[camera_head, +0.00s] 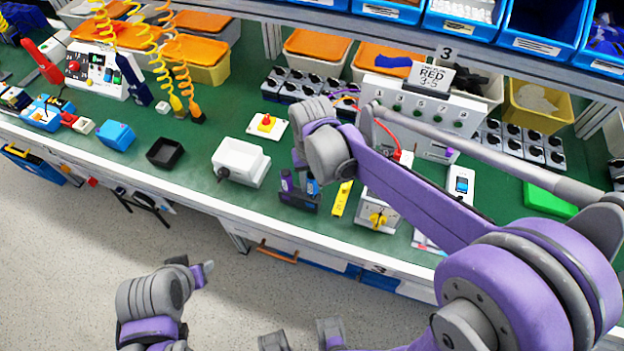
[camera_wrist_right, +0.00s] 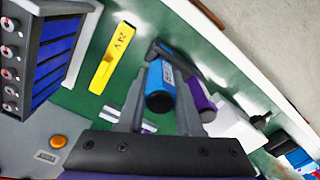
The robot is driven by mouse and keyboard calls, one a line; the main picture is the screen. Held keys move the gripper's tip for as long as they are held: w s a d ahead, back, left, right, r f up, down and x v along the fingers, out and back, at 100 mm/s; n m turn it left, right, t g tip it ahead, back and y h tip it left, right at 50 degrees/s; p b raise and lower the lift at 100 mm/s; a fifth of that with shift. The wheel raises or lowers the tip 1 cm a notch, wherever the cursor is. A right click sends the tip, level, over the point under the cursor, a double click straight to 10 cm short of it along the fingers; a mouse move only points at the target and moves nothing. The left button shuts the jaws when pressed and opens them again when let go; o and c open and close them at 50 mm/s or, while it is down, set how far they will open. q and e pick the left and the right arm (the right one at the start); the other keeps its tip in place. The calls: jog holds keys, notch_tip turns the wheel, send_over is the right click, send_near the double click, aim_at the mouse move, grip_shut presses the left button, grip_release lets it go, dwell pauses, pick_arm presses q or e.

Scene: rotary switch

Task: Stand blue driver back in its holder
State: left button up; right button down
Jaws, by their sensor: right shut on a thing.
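The blue driver (camera_wrist_right: 160,88) is between the fingers of my right gripper (camera_wrist_right: 157,100), which is shut on its handle. In the head view the blue handle (camera_head: 313,187) shows just below my right gripper (camera_head: 310,174), at the right side of the dark holder (camera_head: 298,203). The holder also shows behind the driver in the right wrist view (camera_wrist_right: 172,51). I cannot tell how deep the blue driver sits in it. A purple driver (camera_head: 286,181) stands upright in the holder's left side. My left gripper (camera_head: 192,270) is low over the floor, away from the bench; its jaw opening is unclear.
A yellow 24V strip (camera_head: 342,198) and a box with a yellow knob (camera_head: 378,216) lie right of the holder. A white box (camera_head: 240,160) stands left. The grey numbered panel (camera_head: 425,115) is behind. Green bench (camera_head: 200,140) is clear between items.

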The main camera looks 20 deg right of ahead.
jog(key=shift+f+b, duration=0.65)
jog(key=shift+f, duration=0.45)
jog(key=shift+f, duration=0.1)
jog(key=c, duration=0.5)
grip_release()
notch_tip(320, 180, up, 11)
jog(key=shift+p, duration=0.4)
